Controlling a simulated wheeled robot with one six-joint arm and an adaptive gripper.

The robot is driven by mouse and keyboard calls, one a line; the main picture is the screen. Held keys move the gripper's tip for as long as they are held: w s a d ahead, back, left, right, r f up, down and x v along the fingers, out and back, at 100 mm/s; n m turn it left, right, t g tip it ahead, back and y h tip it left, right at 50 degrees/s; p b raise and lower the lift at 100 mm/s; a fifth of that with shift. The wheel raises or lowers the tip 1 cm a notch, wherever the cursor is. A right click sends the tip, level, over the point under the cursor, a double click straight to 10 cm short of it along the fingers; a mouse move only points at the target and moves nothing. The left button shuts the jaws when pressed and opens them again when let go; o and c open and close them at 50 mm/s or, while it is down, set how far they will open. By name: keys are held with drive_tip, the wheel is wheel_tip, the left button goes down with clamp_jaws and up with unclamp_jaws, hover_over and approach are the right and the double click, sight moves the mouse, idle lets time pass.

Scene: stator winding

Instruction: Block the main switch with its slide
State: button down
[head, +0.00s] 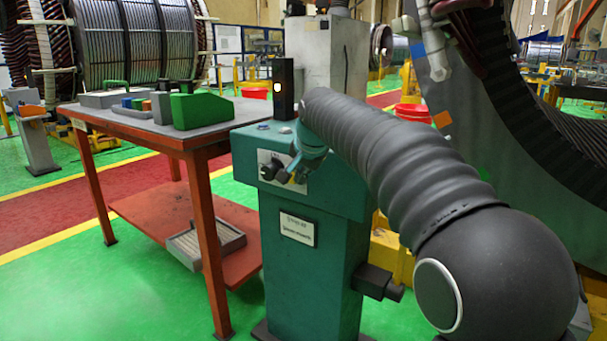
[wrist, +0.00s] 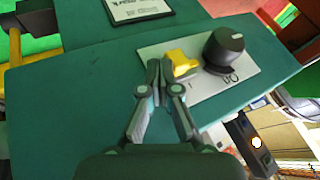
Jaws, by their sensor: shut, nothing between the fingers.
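The main switch is a black round knob (wrist: 224,46) on a white plate (wrist: 205,88) on the front of a teal cabinet (head: 310,240). The yellow slide (wrist: 182,63) sits on the same plate, just left of the knob in the wrist view, with a small gap or light contact between them. My gripper (wrist: 157,72) is shut and empty, its fingertips right beside the slide's left side. I cannot tell whether they touch it. In the head view the knob (head: 268,170) shows on the plate, while my wrist partly covers the slide area.
A dark post with a lit lamp (head: 283,88) stands on top of the cabinet. A label (head: 297,227) is below the switch plate. An orange table (head: 200,150) with a green block (head: 202,110) stands to the left. Green floor is open at front left.

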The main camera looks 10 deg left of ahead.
drive_tip(key=shift+w+a+p, duration=0.3)
drive_tip(key=shift+a+p, duration=0.2)
drive_tip(key=shift+a, duration=0.3)
drive_tip(key=shift+d, duration=0.1)
drive_tip(key=d, duration=0.1)
drive_tip(key=s+d+b, duration=0.1)
drive_tip(key=s+d+r, duration=0.1)
drive_tip(key=d, duration=0.1)
drive_tip(key=v, duration=0.9)
